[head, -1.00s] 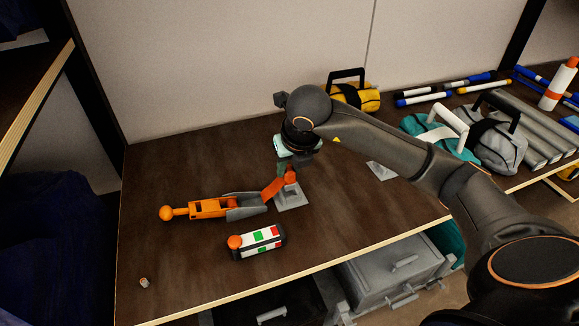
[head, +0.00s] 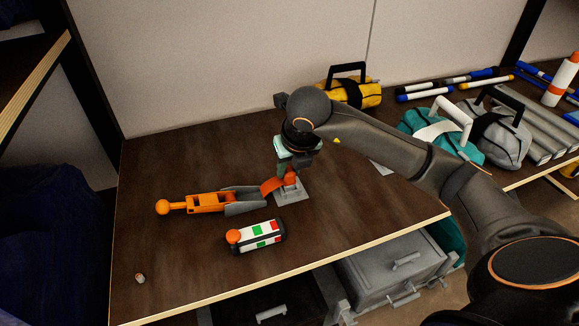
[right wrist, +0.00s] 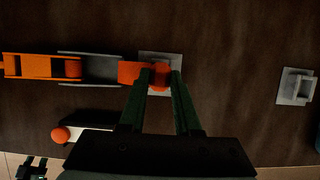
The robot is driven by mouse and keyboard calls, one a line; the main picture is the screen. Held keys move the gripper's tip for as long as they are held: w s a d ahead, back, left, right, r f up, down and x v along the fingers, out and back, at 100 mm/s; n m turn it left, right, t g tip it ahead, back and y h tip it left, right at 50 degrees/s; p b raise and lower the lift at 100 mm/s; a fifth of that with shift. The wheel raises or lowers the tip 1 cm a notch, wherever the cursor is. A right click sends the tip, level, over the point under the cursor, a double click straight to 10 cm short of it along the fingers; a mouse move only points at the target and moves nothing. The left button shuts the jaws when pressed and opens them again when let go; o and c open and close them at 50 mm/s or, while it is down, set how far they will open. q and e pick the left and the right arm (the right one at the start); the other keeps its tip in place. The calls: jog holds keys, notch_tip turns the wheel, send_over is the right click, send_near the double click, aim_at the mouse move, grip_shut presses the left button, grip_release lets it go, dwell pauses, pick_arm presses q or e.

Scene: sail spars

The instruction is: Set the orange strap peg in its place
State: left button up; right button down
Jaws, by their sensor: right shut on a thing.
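My right gripper (head: 290,172) reaches down over the table; its fingers (right wrist: 161,76) are shut on the orange strap peg (right wrist: 160,84), whose rounded top shows between them. The peg is over a grey square base (head: 292,193), also in the right wrist view (right wrist: 147,58); whether it is fully seated is hidden by the fingers. An orange strap (head: 271,186) runs left from the peg to a grey forked bracket (head: 244,207). Beyond that is an orange frame (head: 207,203) with a ball end (head: 163,207).
A white block with green and red patches and an orange knob (head: 256,236) lies in front. A second grey base (right wrist: 297,86) stands to the right. A small cylinder (head: 140,278) lies near the front edge. Bags (head: 355,92) and rods stand behind and right.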

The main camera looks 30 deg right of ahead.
jog(key=shift+f+b, duration=0.45)
jog(key=shift+f, duration=0.1)
pick_arm(q)
jog(key=shift+f, duration=0.5)
pick_arm(e)
jog(key=c, duration=0.5)
grip_release()
jog(key=shift+s+r, duration=0.1)
jog(key=shift+r, duration=0.4)
pick_arm(q)
jog(key=shift+w+d+r+p, duration=0.2)
jog(key=shift+d+r+p, duration=0.15)
jog(key=shift+r, duration=0.25)
jog(key=shift+w+d+r+p, duration=0.2)
jog(key=shift+r+p, duration=0.1)
jog(key=shift+r, duration=0.25)
pick_arm(e)
jog(key=v, duration=1.1)
jog(key=shift+s+r, duration=0.2)
jog(key=shift+r, duration=0.05)
